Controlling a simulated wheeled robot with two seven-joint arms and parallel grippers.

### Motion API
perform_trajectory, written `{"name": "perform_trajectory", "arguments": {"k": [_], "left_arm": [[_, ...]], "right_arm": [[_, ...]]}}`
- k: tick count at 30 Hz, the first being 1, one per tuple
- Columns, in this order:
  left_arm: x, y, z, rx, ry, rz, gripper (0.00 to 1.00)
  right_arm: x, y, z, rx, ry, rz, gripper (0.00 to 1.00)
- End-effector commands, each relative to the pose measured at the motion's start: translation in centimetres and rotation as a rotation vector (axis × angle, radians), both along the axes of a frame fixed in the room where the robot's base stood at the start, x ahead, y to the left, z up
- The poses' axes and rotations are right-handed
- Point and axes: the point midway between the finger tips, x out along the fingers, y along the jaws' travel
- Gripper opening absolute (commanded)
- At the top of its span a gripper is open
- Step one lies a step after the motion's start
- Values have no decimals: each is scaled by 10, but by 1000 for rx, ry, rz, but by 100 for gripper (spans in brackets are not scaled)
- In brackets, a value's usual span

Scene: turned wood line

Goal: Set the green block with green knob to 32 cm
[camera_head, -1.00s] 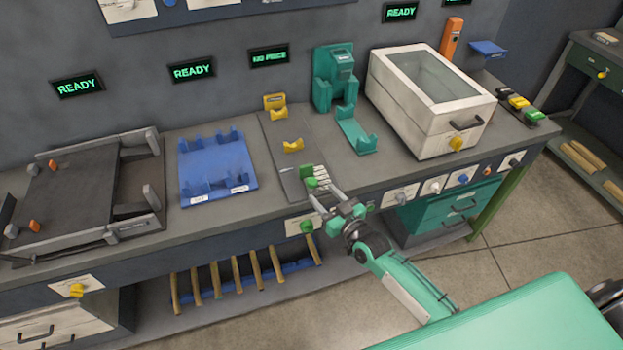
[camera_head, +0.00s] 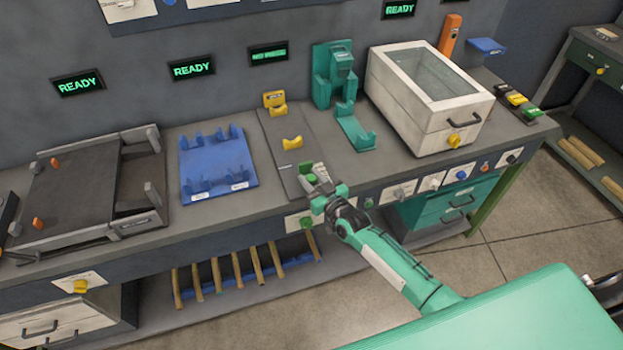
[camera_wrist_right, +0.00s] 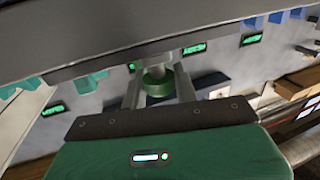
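A small green block (camera_head: 308,179) sits at the near end of a grey rail (camera_head: 278,150) with white scale marks, close to the table's front edge. Its reading cannot be made out. My right gripper (camera_head: 320,190) is right at this block and hides part of it. In the right wrist view, which is upside down, a round green knob (camera_wrist_right: 157,82) on a grey stem is between my two fingers (camera_wrist_right: 160,85). I cannot tell whether they touch it. Another green knob (camera_head: 307,222) is on the front panel below. My left gripper is not in view.
A white lidded box (camera_head: 430,105) stands farther right. Several wooden sticks (camera_head: 240,275) lie on the lower shelf.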

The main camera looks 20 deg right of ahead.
Motion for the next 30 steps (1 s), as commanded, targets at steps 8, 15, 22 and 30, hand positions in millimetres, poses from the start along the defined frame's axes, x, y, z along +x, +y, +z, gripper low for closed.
{"name": "perform_trajectory", "arguments": {"k": [8, 15, 22, 30], "left_arm": [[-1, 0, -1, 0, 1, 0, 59], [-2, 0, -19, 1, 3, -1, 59], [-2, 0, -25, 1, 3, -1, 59], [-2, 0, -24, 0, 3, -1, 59]], "right_arm": [[1, 0, 0, 0, 0, 0, 0], [25, 1, -4, 0, -3, 0, 0], [41, 1, 0, 0, 0, 0, 0], [40, 1, 0, 0, 0, 0, 47]]}}
